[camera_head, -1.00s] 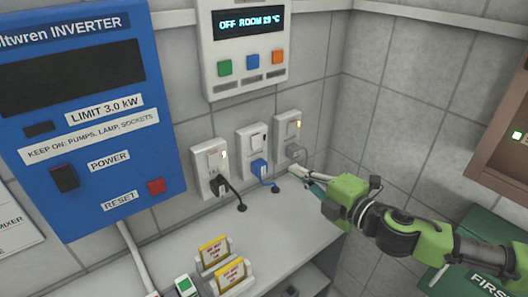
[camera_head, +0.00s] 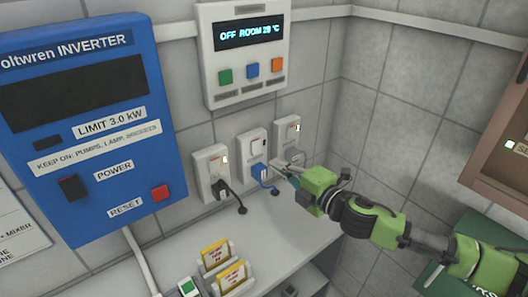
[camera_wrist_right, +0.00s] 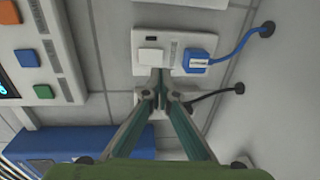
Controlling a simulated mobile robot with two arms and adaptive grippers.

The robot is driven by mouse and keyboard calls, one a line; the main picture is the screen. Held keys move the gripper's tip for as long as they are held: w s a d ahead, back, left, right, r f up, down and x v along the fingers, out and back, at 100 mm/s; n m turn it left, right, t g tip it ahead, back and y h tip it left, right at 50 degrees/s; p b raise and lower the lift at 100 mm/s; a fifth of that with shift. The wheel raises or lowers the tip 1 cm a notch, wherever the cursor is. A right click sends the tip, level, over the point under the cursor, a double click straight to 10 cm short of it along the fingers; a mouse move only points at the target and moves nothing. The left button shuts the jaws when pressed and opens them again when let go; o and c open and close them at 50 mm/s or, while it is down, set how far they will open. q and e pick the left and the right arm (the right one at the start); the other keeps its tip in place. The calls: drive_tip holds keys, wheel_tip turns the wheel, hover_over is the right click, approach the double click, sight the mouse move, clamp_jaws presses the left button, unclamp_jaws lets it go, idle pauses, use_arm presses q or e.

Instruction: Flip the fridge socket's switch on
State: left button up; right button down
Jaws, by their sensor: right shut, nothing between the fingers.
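Three white wall sockets stand in a row. The left socket (camera_head: 211,163) has a black plug, the middle socket (camera_head: 251,146) a blue plug (camera_head: 260,171) and the right socket (camera_head: 287,130) a grey plug. Small lights glow on the left and right sockets; the middle one's is dark. I cannot read which is the fridge's. My right gripper (camera_head: 275,166) is shut and empty in front of the middle socket. In the right wrist view its fingertips (camera_wrist_right: 160,76) are at the middle plate's edge, close to its white switch (camera_wrist_right: 151,57); contact is unclear. My left gripper is out of view.
A blue inverter (camera_head: 90,110) hangs at left, and a controller (camera_head: 243,55) with coloured buttons is above the sockets. A white shelf (camera_head: 270,225) below holds yellow-and-white cards (camera_head: 231,275) in holders. A brown cabinet (camera_head: 505,150) is at right.

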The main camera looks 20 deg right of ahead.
sight(258, 153)
drive_tip(key=p+x, duration=0.1)
drive_tip(key=x, duration=0.5)
drive_tip(key=shift+w+a+f+p, duration=0.1)
drive_tip(key=shift+w+a+p, duration=0.05)
drive_tip(key=shift+w+p, duration=0.2)
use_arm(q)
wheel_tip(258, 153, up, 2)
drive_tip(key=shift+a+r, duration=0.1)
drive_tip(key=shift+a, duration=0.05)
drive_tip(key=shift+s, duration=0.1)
